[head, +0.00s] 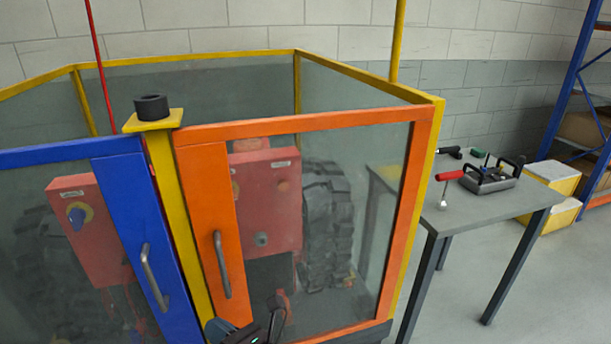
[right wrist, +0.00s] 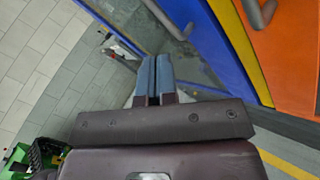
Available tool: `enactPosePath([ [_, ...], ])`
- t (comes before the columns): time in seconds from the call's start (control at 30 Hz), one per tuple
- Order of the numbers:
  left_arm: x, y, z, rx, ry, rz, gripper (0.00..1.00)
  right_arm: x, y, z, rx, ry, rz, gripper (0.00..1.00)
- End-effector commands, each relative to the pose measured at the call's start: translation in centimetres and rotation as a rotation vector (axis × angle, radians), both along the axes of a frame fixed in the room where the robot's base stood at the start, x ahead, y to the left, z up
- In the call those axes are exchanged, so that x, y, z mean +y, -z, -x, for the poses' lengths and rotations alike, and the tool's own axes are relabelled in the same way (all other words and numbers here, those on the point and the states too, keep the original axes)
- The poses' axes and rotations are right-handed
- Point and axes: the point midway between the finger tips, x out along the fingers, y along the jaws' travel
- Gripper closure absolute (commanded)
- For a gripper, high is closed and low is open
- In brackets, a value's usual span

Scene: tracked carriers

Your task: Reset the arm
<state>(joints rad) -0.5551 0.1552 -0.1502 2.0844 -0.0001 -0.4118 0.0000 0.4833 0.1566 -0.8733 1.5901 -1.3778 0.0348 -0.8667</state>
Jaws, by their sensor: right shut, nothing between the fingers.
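My right gripper (head: 217,328) shows at the bottom of the head view, in front of the orange door's lower part. In the right wrist view, its two blue-grey fingers (right wrist: 152,80) lie side by side, shut with nothing between them. My left gripper is in neither view. The enclosure has a blue door (head: 126,225) and an orange door (head: 205,225), each with a grey handle. Both doors look closed, and the gripper appears apart from both handles.
Behind the panels stand red machine boxes (head: 268,200) and a dark tracked part (head: 328,225). A grey table (head: 520,197) with tools stands right of the enclosure. Yellow boxes (head: 550,172) and a blue rack (head: 570,75) are beyond. Floor right of the table is clear.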

Motion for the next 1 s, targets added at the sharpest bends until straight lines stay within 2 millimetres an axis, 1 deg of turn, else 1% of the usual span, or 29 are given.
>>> enactPosePath([
  [0.03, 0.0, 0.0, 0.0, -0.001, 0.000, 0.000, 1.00, -0.7, -1.4, -1.0, 0.101, 0.028, -0.097, 1.00],
  [0.1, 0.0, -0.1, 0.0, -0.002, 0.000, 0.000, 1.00, -1.9, -3.0, -2.2, 0.258, 0.068, -0.241, 1.00],
  [0.17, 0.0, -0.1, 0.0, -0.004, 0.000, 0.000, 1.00, -3.5, -3.8, -3.2, 0.403, 0.107, -0.373, 1.00],
  [0.2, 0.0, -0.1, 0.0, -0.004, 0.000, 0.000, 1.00, -4.6, -4.2, -3.7, 0.502, 0.133, -0.463, 1.00],
  [0.27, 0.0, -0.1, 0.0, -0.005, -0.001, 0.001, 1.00, -6.6, -4.4, -4.4, 0.647, 0.174, -0.599, 1.00],
  [0.3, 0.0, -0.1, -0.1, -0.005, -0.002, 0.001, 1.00, -8.1, -4.4, -4.8, 0.743, 0.202, -0.694, 1.00],
  [0.37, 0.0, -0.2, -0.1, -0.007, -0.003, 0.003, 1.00, -10.5, -4.0, -5.2, 0.881, 0.246, -0.834, 1.00],
  [0.4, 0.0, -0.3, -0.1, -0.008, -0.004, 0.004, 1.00, -12.2, -3.6, -5.3, 0.972, 0.277, -0.929, 1.00],
  [0.47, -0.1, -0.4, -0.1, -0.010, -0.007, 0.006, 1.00, -14.9, -2.7, -5.2, 1.102, 0.324, -1.074, 1.00],
  [0.5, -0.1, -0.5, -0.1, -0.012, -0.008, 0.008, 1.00, -16.7, -2.0, -5.0, 1.183, 0.354, -1.172, 1.00],
  [0.57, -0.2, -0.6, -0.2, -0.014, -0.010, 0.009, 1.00, -19.5, -0.8, -4.4, 1.295, 0.400, -1.314, 1.00],
  [0.6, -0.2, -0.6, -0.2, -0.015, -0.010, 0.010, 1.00, -21.2, 0.0, -3.9, 1.358, 0.430, -1.402, 1.00],
  [0.67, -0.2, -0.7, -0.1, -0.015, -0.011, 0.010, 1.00, -23.8, 1.3, -2.9, 1.439, 0.473, -1.523, 1.00],
  [0.7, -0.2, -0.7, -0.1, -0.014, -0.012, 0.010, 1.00, -25.4, 2.1, -2.1, 1.484, 0.500, -1.601, 1.00],
  [0.77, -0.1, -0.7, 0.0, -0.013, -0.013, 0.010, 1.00, -27.9, 3.3, -0.7, 1.539, 0.544, -1.706, 1.00],
  [0.8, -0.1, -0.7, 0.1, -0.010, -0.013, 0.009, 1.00, -29.4, 4.1, 0.3, 1.570, 0.573, -1.772, 1.00],
  [0.87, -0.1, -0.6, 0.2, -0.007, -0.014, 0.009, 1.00, -31.6, 5.3, 1.9, 1.601, 0.617, -1.859, 1.00],
  [0.9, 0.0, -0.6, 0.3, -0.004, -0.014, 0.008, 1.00, -33.1, 6.0, 3.1, 1.615, 0.649, -1.910, 1.00],
  [0.97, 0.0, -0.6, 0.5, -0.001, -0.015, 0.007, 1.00, -35.2, 7.0, 5.0, 1.624, 0.696, -1.972, 1.00],
  [1.0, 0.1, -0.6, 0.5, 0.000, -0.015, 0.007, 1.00, -36.5, 7.7, 6.3, 1.625, 0.730, -2.009, 1.00],
])
